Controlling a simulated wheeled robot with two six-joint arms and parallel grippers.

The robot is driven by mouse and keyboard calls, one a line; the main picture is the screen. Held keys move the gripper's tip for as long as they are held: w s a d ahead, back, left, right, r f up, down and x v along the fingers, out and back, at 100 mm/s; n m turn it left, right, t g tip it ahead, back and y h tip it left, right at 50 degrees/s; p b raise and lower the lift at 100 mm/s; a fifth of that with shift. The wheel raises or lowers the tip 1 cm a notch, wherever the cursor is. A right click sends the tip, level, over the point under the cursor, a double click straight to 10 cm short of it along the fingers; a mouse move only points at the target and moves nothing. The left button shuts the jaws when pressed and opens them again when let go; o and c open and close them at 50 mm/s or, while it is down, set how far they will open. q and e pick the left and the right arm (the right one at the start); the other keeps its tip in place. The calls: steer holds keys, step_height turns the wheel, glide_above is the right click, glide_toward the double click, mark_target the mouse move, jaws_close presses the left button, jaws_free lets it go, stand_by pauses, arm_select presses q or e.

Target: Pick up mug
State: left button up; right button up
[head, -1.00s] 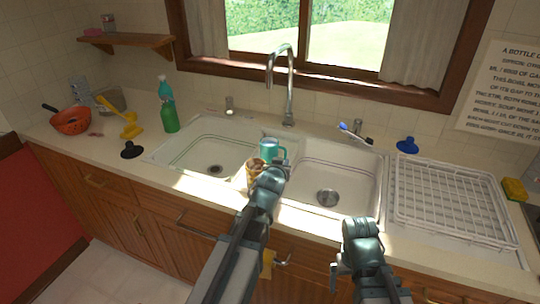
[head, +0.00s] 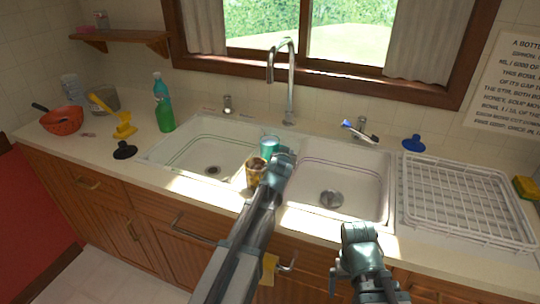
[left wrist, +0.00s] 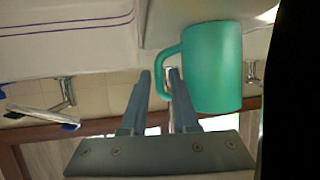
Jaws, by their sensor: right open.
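The teal mug (head: 268,146) stands near the divider between the two sinks, partly hidden by my left gripper (head: 275,160) in the head view. In the left wrist view the mug (left wrist: 215,68) shows upside down at the right, its handle towards my left gripper (left wrist: 159,72). The two fingers are apart, and the outer bar of the handle appears between their tips. I cannot tell whether they touch it. My right gripper (head: 345,264) is open in front of the counter, low in the head view, away from the mug.
A brown patterned cup (head: 255,173) stands right beside the mug, close to my left gripper. The tall faucet (head: 290,80) rises behind. A white dish rack (head: 465,200) is on the right. A green bottle (head: 163,110), a yellow item (head: 123,124) and a red colander (head: 62,121) stand left.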

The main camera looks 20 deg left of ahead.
arm_select(q)
steer(key=shift+s+r, duration=0.15)
jaws_close()
stand_by(1.3)
